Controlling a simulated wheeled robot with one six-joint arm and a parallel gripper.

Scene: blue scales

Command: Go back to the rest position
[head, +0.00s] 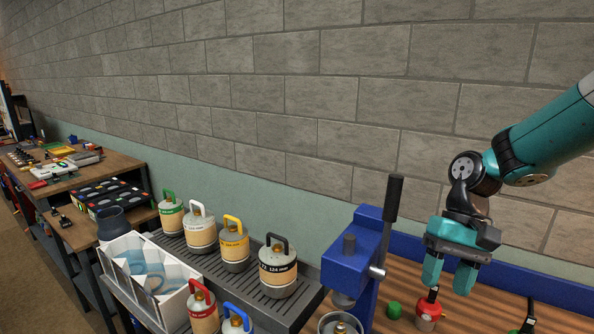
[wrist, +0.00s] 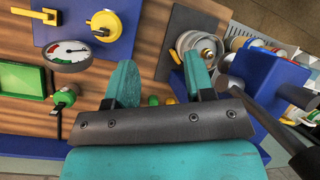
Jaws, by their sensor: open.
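My gripper (head: 448,283) is at the right of the head view, fingers pointing down over the wooden bench, open with no object visible between the fingers. A small red canister (head: 428,312) stands on the bench by the fingertips in the picture; I cannot tell whether they touch. In the wrist view my gripper (wrist: 160,75) shows two teal fingers spread apart, with the bench beyond. Small green and yellow pieces (wrist: 160,100) show between the finger bases, partly hidden by the gripper body.
A blue press (head: 355,262) with a black lever (head: 393,198) stands left of my gripper. A steel pot (wrist: 195,45) sits beside it. A dial gauge (wrist: 69,55) and yellow valve (wrist: 104,22) are on the bench. Several gas canisters (head: 278,268) stand on a grated shelf, left.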

